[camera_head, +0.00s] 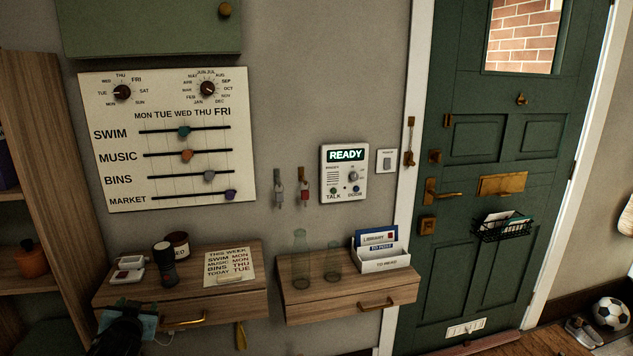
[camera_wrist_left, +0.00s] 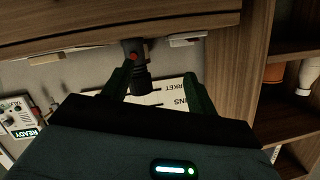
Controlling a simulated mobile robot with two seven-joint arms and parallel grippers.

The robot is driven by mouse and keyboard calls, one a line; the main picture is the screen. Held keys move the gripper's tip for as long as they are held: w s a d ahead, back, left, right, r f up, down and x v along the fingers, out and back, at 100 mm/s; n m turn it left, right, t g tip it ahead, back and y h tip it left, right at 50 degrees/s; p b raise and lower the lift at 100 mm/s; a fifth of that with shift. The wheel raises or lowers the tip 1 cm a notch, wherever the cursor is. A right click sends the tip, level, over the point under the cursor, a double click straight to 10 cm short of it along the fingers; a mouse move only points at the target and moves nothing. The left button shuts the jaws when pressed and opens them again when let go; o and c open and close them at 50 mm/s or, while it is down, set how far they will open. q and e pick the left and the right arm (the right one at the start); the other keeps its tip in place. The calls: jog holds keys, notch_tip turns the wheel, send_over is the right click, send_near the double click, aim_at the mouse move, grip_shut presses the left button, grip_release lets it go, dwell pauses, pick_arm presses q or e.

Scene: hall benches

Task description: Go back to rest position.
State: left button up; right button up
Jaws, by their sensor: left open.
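My left gripper (camera_wrist_left: 158,84) is open in the left wrist view, with its two dark fingers apart. A dark torch-like cylinder (camera_wrist_left: 137,68) shows beyond the fingers, nearer the left one in that view; I see no finger closed on it. In the head view this dark cylinder (camera_head: 163,265) stands upright on the left wooden drawer shelf (camera_head: 240,302). A dark shape at the bottom left of the head view, below that shelf's front, looks like part of my left arm. My right gripper shows in neither view.
The left shelf also holds a white tray (camera_head: 130,265), a dark jar (camera_head: 178,243) and a note card (camera_head: 229,267). The right shelf (camera_head: 350,295) bears glass vessels (camera_head: 301,258) and a letter holder (camera_head: 383,262). A wooden bookcase (camera_head: 45,170) stands at the left, a green door (camera_head: 490,155) at the right.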

pick_arm(q)
jog(key=w+d+r+m+t+h, duration=0.2)
jog(key=d+m+h, duration=0.1)
jog(key=d+h, duration=0.15)
jog(key=s+d+f+g+h, duration=0.1)
jog(key=s+d+f, duration=0.4)
jog(key=s+f, duration=0.4)
jog(key=s+d+f+g, duration=0.2)
jog(key=s+d+f, duration=0.3)
jog(key=s+f, duration=0.4)
jog(key=s+d+f+g, duration=0.1)
jog(key=s+d+f, duration=0.1)
jog(key=s, duration=0.7)
jog(key=s+d+f+g+h, duration=0.1)
jog(key=s+d+f, duration=0.1)
jog(key=s, duration=0.6)
jog(key=s+d+f+g+h, duration=0.1)
jog(key=s+d, duration=0.3)
jog(key=s, duration=0.5)
jog(key=shift+s+d+f+n, duration=0.25)
jog(key=shift+s+f+n, duration=0.05)
jog(key=shift+f, duration=0.6)
